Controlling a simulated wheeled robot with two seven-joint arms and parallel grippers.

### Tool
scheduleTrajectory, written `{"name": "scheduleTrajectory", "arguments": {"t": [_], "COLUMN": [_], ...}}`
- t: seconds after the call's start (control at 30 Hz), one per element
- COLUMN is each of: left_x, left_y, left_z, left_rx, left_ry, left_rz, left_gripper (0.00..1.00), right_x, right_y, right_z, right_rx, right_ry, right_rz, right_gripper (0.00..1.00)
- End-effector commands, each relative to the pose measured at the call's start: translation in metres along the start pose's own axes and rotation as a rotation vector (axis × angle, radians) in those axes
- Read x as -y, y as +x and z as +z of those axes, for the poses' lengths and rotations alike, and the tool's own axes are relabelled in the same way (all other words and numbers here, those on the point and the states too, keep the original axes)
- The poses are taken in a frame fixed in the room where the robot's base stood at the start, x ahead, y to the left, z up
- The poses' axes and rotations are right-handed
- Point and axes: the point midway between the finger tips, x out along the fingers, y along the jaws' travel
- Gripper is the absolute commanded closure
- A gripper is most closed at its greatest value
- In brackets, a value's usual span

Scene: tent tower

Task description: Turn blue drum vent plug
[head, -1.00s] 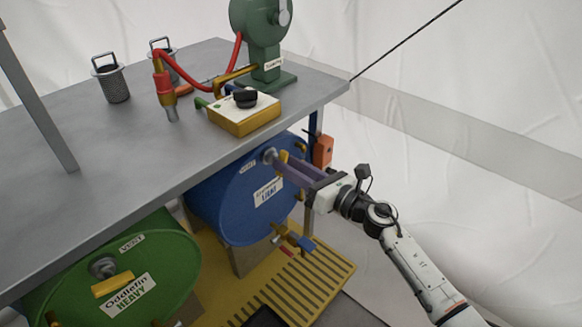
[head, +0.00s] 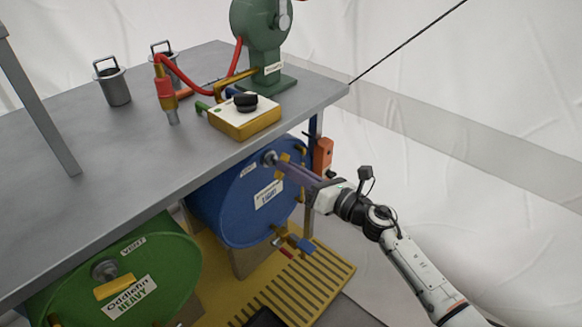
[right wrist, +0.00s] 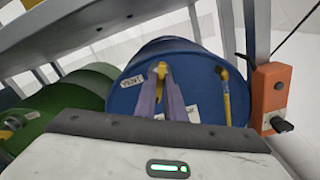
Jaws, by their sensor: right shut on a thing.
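The blue drum (head: 228,205) lies on its side under the grey table, with a "LIGHT" label on its end face. Its vent plug (head: 269,157) is a grey fitting with a yellow handle near the top of that face. My right gripper (head: 288,168) reaches in from the right, its purple fingers shut on the yellow handle. In the right wrist view the fingertips close around the yellow handle (right wrist: 161,70) on the drum (right wrist: 195,63); the grey fitting is hidden there. My left gripper is not in view.
A green drum (head: 165,255) with its own yellow-handled vent lies at the left. An orange box (head: 322,154) is on the table leg beside the blue drum. The grey table (head: 110,150) overhangs the drums, and a yellow slatted platform (head: 318,275) lies below.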

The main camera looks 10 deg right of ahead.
Motion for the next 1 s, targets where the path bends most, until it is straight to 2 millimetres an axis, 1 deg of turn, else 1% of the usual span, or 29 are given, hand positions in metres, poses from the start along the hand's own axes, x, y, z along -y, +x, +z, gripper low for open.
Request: {"name": "scheduleTrajectory", "arguments": {"t": [0.1, 0.2, 0.8, 1.0], "left_x": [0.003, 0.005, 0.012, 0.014], "left_y": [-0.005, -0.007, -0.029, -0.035], "left_z": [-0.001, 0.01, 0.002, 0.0], "left_rx": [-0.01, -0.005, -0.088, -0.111], "left_ry": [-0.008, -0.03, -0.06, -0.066], "left_rz": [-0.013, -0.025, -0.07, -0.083], "left_gripper": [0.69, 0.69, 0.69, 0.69], "right_x": [0.0, 0.001, 0.004, 0.005], "right_y": [0.0, 0.0, 0.0, -0.001], "right_z": [0.001, 0.001, 0.0, -0.002], "right_rx": [-0.002, -0.003, -0.001, -0.001], "right_ry": [0.099, 0.191, 0.758, 0.911], "right_rz": [0.0, -0.001, -0.002, -0.002], "right_gripper": [1.0, 1.0, 1.0, 1.0]}}
